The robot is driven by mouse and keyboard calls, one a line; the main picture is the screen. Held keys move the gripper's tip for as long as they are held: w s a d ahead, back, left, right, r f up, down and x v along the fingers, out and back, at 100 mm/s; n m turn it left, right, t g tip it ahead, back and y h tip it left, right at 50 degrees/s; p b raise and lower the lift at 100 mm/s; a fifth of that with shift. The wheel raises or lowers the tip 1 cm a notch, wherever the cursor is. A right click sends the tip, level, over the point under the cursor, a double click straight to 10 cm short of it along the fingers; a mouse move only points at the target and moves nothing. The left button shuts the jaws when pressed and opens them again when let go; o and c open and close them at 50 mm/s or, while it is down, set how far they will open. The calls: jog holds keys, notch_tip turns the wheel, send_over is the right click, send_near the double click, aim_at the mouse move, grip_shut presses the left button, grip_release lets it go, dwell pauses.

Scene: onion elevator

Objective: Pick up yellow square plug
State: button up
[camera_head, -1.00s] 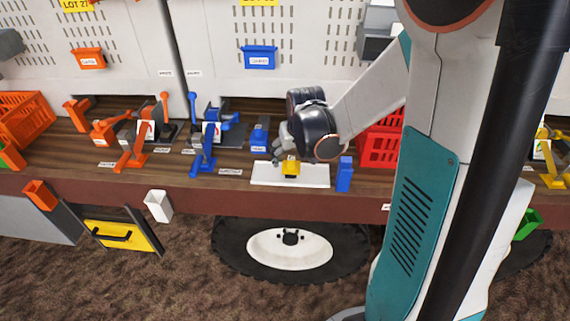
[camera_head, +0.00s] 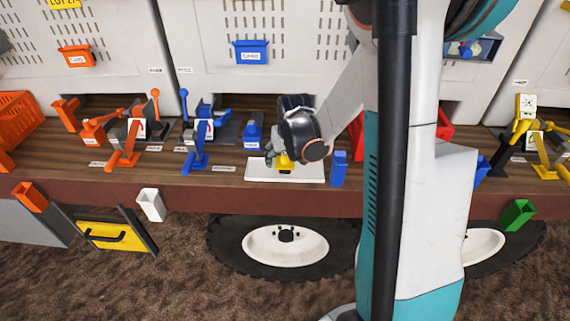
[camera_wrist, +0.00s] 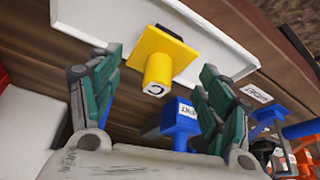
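The yellow square plug (camera_wrist: 160,58) has a square base with a round post and rests on the white tray (camera_wrist: 215,30) in the wrist view. In the head view the plug (camera_head: 284,161) shows in part under my gripper, on the white tray (camera_head: 310,172). My gripper (camera_wrist: 160,82) is open, with its two green-padded fingers on either side of the plug's post and a gap between each finger and the post. Contact with the plug is not visible. The fingertips are mostly hidden in the head view.
A blue block (camera_head: 338,168) stands just right of the tray. A blue labelled box (camera_head: 252,133) and a blue lever press (camera_head: 200,135) stand behind and left. An orange lever press (camera_head: 128,140) is farther left. A red crate (camera_head: 357,138) is partly hidden behind my arm.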

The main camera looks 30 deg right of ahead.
jog(key=c, duration=0.7)
jog(key=shift+r, duration=0.1)
